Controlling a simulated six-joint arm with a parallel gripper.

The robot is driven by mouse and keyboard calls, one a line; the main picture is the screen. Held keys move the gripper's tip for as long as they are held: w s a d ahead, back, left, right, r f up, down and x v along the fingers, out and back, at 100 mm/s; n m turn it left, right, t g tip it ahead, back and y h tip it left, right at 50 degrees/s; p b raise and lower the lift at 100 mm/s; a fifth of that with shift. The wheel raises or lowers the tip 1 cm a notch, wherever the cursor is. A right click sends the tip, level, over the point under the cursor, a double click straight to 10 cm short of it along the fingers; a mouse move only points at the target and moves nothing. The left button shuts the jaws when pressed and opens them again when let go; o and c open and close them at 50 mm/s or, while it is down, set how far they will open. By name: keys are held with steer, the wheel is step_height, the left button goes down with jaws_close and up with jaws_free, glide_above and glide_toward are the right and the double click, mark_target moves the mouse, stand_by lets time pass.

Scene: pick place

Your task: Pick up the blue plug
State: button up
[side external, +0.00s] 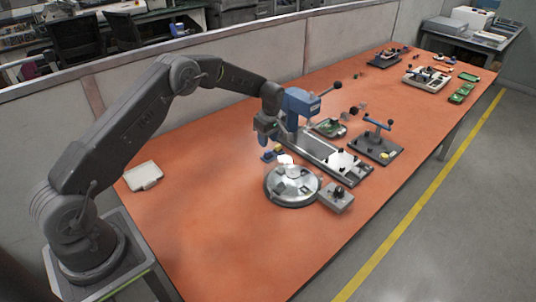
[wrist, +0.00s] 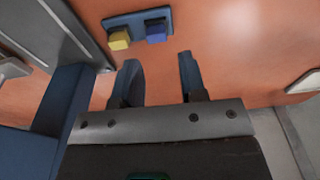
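The blue plug (wrist: 156,32) sits beside a yellow plug (wrist: 120,40) on a small blue holder (wrist: 137,20) in the wrist view. The side external view shows the blue plug (side external: 267,157) and the yellow plug (side external: 279,149) small, on the orange table below my gripper (side external: 271,137). In the wrist view my gripper (wrist: 157,64) is open and empty, its two fingers apart. The blue plug lies beyond the fingertips, roughly in line with the gap between them. The gripper appears to be above the table and apart from the plugs.
A blue press (side external: 301,103) on a long grey base stands just right of my gripper. A round metal fixture (side external: 292,187) and a small grey box (side external: 337,198) are in front. A white tray (side external: 143,176) lies at left. The table (side external: 205,215) is clear between them.

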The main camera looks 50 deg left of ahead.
mark_target(268, 151)
steer(key=shift+w+a+f, duration=0.15)
steer(key=shift+f, duration=2.55)
steer(key=shift+c, duration=0.3)
steer(key=c, duration=0.6)
